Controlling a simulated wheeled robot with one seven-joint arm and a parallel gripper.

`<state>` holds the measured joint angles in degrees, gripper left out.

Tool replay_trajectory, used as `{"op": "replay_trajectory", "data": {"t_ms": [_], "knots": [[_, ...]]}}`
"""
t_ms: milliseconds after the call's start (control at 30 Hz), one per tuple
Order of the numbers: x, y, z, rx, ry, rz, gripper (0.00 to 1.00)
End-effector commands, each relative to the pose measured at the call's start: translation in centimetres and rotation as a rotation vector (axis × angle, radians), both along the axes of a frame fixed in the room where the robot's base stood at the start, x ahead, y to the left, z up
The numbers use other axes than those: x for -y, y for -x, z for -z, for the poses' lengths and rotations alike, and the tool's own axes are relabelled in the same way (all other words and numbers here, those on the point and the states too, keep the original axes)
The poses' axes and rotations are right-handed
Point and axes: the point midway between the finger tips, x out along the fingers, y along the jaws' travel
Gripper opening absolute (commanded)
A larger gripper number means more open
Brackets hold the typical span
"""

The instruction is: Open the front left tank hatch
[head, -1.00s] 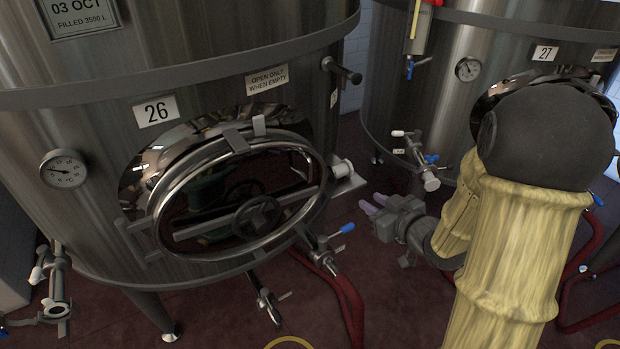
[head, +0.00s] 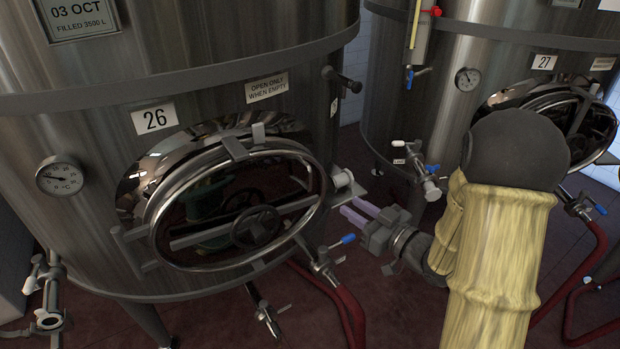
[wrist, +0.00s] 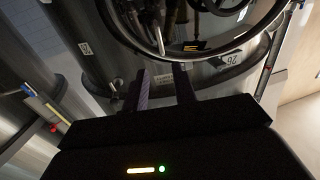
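The front left tank (head: 60,130), a steel tank labelled 26, fills the left of the head view. Its oval hatch (head: 170,240) has a polished rim, a dark middle and a crossbar with a dark handwheel (head: 255,227). Hinge brackets show at its left side, and a pale cylindrical knob (head: 342,179) at its right edge. Whether the hatch is fully closed is hard to tell. My gripper (head: 352,208) is just right of and below this knob, fingers pointing at the tank. In the wrist view its fingers (wrist: 162,75) are apart and empty, with the hatch rim (wrist: 205,52) beyond.
A blue-handled valve (head: 347,239) sticks out below the gripper. Tank 27 (head: 440,120) stands behind at right, with its own valve (head: 430,181). Red hoses (head: 345,305) run on the dark red floor. A sign (head: 267,88) reads "open only when empty".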

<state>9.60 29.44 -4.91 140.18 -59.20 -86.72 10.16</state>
Motion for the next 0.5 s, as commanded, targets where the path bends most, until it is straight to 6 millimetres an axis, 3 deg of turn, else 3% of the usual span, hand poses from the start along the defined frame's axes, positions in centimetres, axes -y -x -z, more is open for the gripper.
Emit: {"op": "replay_trajectory", "data": {"t_ms": [500], "knots": [[-6.7,-6.4,-0.2,0.001,-0.001,-0.004,0.27]]}}
